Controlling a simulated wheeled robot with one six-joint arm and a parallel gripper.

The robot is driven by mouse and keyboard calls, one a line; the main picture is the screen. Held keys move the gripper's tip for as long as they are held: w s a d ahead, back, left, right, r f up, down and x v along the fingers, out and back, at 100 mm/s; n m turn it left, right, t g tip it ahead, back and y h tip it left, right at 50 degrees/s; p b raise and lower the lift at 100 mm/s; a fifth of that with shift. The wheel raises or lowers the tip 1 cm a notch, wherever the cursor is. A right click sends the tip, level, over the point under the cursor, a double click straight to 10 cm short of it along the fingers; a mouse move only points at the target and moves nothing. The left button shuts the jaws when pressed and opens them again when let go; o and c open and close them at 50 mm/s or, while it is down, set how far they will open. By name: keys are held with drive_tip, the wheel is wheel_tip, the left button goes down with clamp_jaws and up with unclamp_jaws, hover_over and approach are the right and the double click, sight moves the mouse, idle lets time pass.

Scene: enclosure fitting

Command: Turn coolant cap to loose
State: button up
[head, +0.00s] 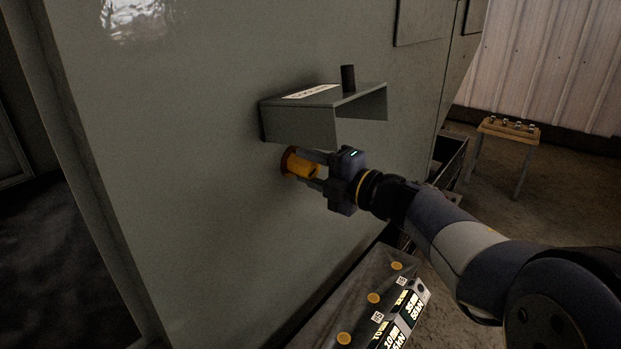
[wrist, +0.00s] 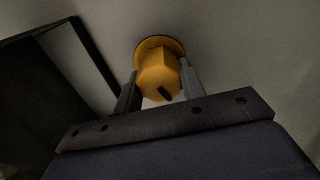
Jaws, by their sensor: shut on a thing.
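The coolant cap (head: 303,168) is a yellow-orange knob on the grey enclosure wall, just below a labelled bracket. In the wrist view the cap (wrist: 158,72) is faceted, with a round flange behind it and a dark mark low on its front face. My gripper (head: 311,169) reaches the cap from the right, with one finger above it and one below. In the wrist view my gripper (wrist: 158,90) has a finger on either side of the cap and is shut on it. The fingers hide parts of the cap's sides.
A grey bracket (head: 300,122) with a white label juts out right above my gripper, a dark cylinder (head: 348,78) on its top. Below stands a box (head: 355,290) with yellow discs and lit labels. A small wooden table (head: 508,131) stands at the far right.

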drive_tip(key=shift+f+n+b, duration=0.15)
drive_tip(key=shift+n+b, duration=0.55)
drive_tip(key=shift+n, duration=0.4)
drive_tip(key=o, duration=1)
drive_tip(key=p+v, duration=0.1)
drive_tip(key=v, duration=0.9)
drive_tip(key=shift+s+d+p, duration=0.3)
drive_tip(key=shift+p, duration=0.1)
drive_tip(key=b+x, duration=0.2)
drive_tip(key=x, duration=0.8)
drive_tip(key=shift+w+a, duration=0.3)
